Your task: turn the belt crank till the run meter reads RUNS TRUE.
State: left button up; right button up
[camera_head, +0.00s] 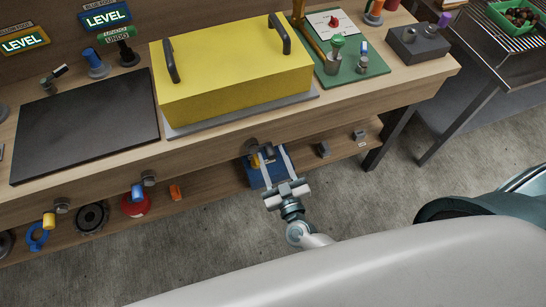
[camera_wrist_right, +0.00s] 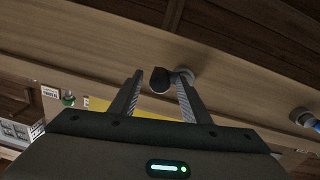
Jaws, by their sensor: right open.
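My right gripper (camera_head: 267,152) is at the front edge of the workbench, below the yellow box. Its two fingers are apart. In the right wrist view, a dark knob (camera_wrist_right: 159,80) on a grey round hub (camera_wrist_right: 183,75) shows between the open fingertips (camera_wrist_right: 161,77), nearer the right finger. I cannot tell whether they touch. This may be the belt crank; in the head view the fingers partly hide the grey hub (camera_head: 252,144). I see no reading RUNS TRUE. My left gripper is out of view.
The yellow box (camera_head: 230,70) with two black handles and a black plate (camera_head: 85,125) cover the benchtop. A blue block (camera_head: 254,176) is behind the right gripper. Two signs read LEVEL (camera_head: 106,17).

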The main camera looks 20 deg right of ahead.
jog(key=c, duration=1)
jog(key=shift+c, duration=0.2)
jog(key=shift+f+m, duration=0.1)
jog(key=shift+m, duration=0.2)
